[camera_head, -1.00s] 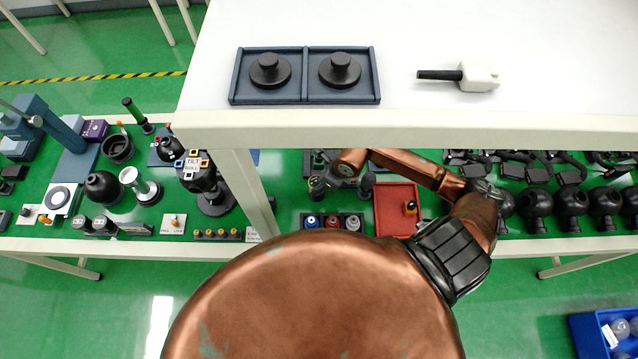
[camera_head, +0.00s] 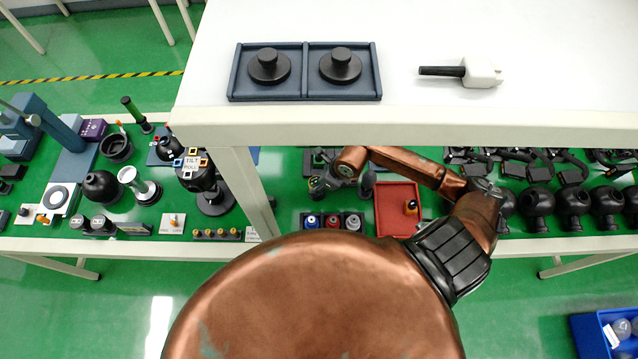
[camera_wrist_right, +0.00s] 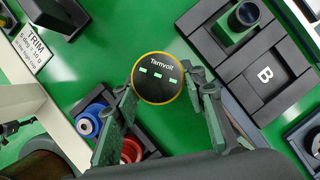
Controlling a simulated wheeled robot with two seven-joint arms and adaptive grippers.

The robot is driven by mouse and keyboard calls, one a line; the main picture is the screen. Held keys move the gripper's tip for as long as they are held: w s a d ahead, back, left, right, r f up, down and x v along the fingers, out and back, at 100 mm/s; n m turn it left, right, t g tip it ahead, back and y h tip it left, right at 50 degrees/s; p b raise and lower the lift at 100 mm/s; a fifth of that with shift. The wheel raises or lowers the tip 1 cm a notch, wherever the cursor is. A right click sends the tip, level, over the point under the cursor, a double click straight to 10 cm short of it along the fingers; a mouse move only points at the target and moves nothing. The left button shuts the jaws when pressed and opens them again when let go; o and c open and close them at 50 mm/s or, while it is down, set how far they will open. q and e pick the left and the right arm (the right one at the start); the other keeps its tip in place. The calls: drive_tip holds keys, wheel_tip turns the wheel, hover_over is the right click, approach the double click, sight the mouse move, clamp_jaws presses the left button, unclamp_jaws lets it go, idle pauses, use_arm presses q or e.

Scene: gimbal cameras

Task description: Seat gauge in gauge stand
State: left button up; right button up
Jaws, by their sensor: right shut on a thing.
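My right gripper (camera_wrist_right: 168,100) is shut on a round black gauge with a yellow rim (camera_wrist_right: 159,78). Its face reads "Tarnvolt" and has several pale green marks; it faces the wrist camera between the two fingers. In the head view my right gripper (camera_head: 334,180) is small, low over the green lower bench below the white table's front edge. I cannot tell for certain which object is the gauge stand; a dark block marked "B" (camera_wrist_right: 264,76) with a round dark piece lies to the right in the wrist view, apart from the gauge. My left gripper is not in view.
A rack of blue, red and grey capped pieces (camera_head: 333,214) and a red tray (camera_head: 396,222) are close by. A "TRIM" card (camera_wrist_right: 33,47) stands at the wrist view's left.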

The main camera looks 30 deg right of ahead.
drive_tip(key=shift+f+b, duration=0.6)
drive_tip(key=shift+f, duration=0.25)
drive_tip(key=o, duration=1.3)
drive_tip(key=v, duration=1.2)
drive_tip(key=shift+d, duration=0.1)
